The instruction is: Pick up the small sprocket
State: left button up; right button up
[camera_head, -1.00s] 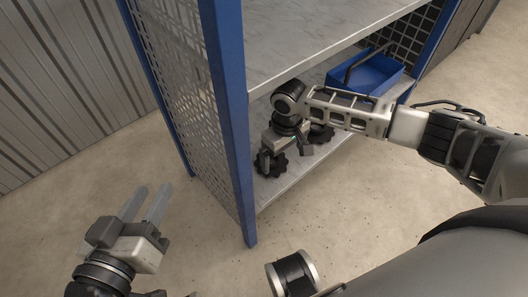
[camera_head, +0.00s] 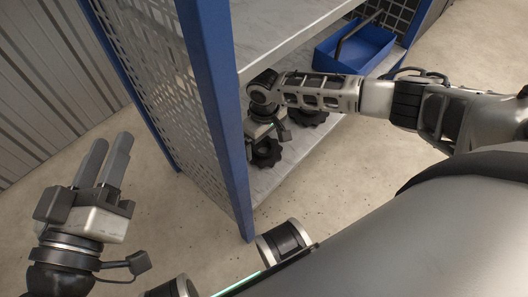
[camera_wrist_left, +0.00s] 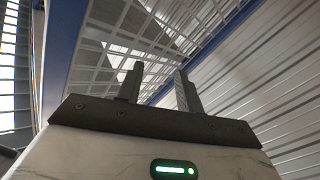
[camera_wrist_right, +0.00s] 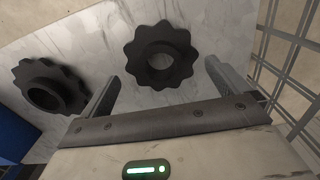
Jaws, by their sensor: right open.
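Two dark toothed sprockets lie on the shelf's lower board. The nearer sprocket (camera_head: 266,153) also shows in the right wrist view (camera_wrist_right: 160,55), flat, ahead of and between the fingertips. The farther sprocket (camera_head: 308,117) shows at the left of the right wrist view (camera_wrist_right: 50,88), with a raised hub. I cannot tell for certain which is the small one. My right gripper (camera_wrist_right: 162,74) is open and empty, over the lower board; its fingers are mostly hidden in the head view. My left gripper (camera_head: 106,160) is open and empty, outside the shelf, left of its post.
A blue shelf post (camera_head: 218,110) and mesh side panel (camera_head: 150,75) stand between my grippers. The upper board (camera_head: 270,32) is above my right gripper. A blue bin (camera_head: 355,52) stands farther back on the lower board.

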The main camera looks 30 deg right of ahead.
aim_at(264, 146)
notch_tip(264, 146, down, 4)
jog(key=shift+r+b, duration=0.2)
jog(key=shift+b, duration=0.7)
jog(key=shift+f, duration=0.15)
jog(key=c, duration=1)
pick_arm(q)
jog(key=r+m+t, duration=0.1)
jog(key=w+r+m+t+h, duration=0.1)
jog(key=r, duration=0.1)
jog(key=r+m, duration=0.1)
jog(key=shift+w+a+r+t+h, duration=0.15)
jog(key=shift+a+r+t+h, duration=0.15)
jog(key=shift+t+h, duration=0.1)
pick_arm(e)
jog(key=shift+r, duration=0.25)
